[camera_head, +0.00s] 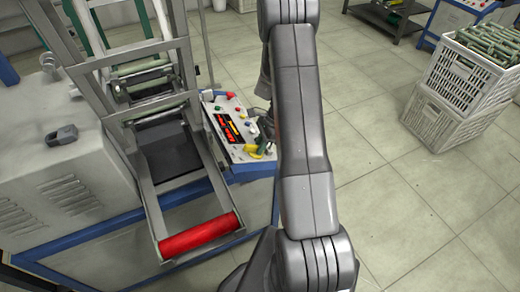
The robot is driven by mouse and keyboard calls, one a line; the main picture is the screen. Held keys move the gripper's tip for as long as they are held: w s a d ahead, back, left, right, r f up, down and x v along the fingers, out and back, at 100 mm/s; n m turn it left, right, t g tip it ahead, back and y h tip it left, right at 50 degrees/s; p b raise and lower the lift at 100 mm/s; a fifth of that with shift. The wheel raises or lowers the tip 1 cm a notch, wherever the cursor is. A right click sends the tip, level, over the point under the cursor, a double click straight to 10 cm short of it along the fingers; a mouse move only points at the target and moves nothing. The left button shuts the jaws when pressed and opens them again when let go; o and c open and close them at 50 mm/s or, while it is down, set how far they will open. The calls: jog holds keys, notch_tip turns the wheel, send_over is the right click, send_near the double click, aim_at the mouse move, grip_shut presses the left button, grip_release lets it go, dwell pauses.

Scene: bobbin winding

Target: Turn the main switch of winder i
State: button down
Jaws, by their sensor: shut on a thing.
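The winder's control panel (235,130) is a pale sloping box with a dark display, red lit characters and several coloured buttons. A yellow part (252,149), seemingly the main switch, is at its lower right corner. My gripper (264,146) shows only in part, small and dark, at this corner beside my large grey arm. It is shut on what looks like the switch. The arm hides most of the gripper and the panel's right edge, so the knob's angle cannot be read.
The winder's frame holds a red roller (200,236) at its front, left of my arm. A grey machine housing (60,165) stands farther left. White crates (440,112) with green bobbins are stacked at the right. The tiled floor (400,190) between is clear.

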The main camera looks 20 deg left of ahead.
jog(key=n+b, duration=0.2)
jog(key=n, duration=0.1)
jog(key=shift+f+n, duration=0.15)
jog(key=shift+n, duration=0.15)
jog(key=shift+a+n+b, duration=0.1)
jog(key=shift+n+b, duration=1.2)
jog(key=shift+n, duration=0.7)
jog(key=shift+r, duration=0.2)
jog(key=shift+w, duration=0.1)
jog(key=c, duration=1.4)
grip_release()
jog(key=shift+o, duration=0.2)
jog(key=p+v, duration=0.1)
jog(key=v, duration=1.2)
jog(key=shift+r, duration=0.4)
jog(key=shift+f, duration=0.1)
jog(key=b+x, duration=0.1)
jog(key=x, duration=1.2)
jog(key=shift+f, duration=0.35)
